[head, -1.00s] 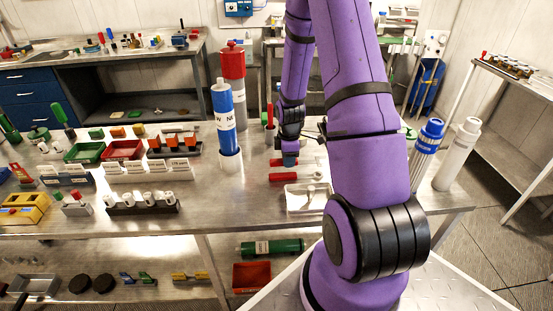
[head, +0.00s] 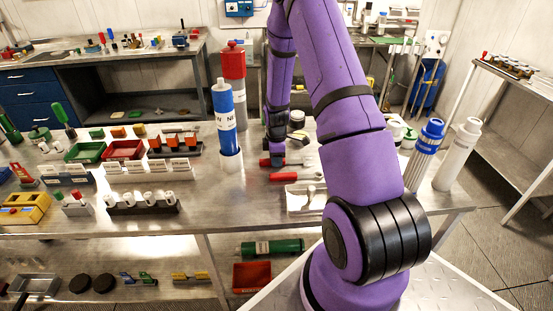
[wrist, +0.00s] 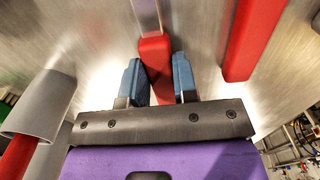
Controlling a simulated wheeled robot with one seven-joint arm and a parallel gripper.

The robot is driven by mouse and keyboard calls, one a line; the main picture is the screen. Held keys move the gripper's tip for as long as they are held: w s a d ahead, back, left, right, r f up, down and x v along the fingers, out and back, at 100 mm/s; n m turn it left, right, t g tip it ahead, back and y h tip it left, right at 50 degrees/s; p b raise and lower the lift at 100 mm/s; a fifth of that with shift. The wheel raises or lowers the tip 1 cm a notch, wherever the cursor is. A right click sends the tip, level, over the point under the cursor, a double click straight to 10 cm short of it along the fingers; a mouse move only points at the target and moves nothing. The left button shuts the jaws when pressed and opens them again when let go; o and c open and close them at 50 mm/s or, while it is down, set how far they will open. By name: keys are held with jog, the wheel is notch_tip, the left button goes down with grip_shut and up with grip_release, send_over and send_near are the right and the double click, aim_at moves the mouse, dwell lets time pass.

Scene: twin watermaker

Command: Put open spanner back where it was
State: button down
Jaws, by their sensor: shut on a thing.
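My gripper (wrist: 159,82) is shut on the red handle (wrist: 155,62) of a tool with a flat metal shank (wrist: 146,15), which I take for the open spanner. Its far end is cut off at the top of the wrist view, so its jaw is hidden there. In the head view my gripper (head: 277,160) is low over the steel bench, with the red handle (head: 265,162) showing beside the fingers. I cannot tell whether the tool touches the bench. A second red handle (wrist: 250,38) lies apart to the right in the wrist view; it also shows in the head view (head: 281,179).
A white tray (head: 292,210) stands just in front of the tools. A blue cylinder (head: 224,110) in a white base stands to the left. A grey cup (wrist: 40,105) with something red is near my gripper's left side. Blue-capped (head: 432,130) and white (head: 463,150) cylinders stand right.

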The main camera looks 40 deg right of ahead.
jog(key=c, duration=0.9)
grip_release()
jog(key=shift+f, duration=0.1)
